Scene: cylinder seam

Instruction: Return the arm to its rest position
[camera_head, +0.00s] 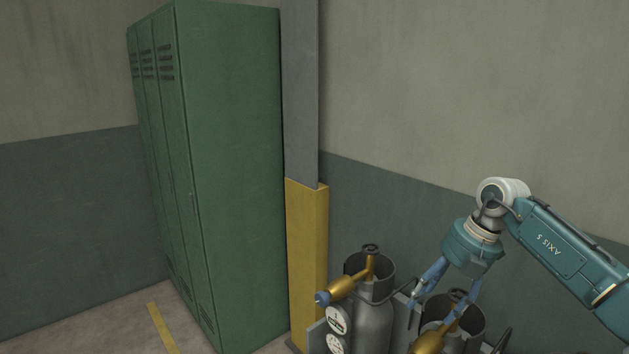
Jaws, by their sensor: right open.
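My right arm (567,250) is teal and comes in from the right side of the head view. My right gripper (432,318) points down with its blue fingers spread apart. It is open, above and in front of the right gas cylinder (470,318), beside that cylinder's brass valve (428,343). I cannot tell whether a finger touches the valve. The left gas cylinder (374,325) is grey, with a brass regulator (346,286) and gauges (337,320). My left gripper is not in view.
A tall green locker (232,170) stands at the left. A grey post with a yellow lower part (307,255) stands between it and the cylinders. The wall (470,90) runs behind. Floor with a yellow line (160,325) shows at the lower left.

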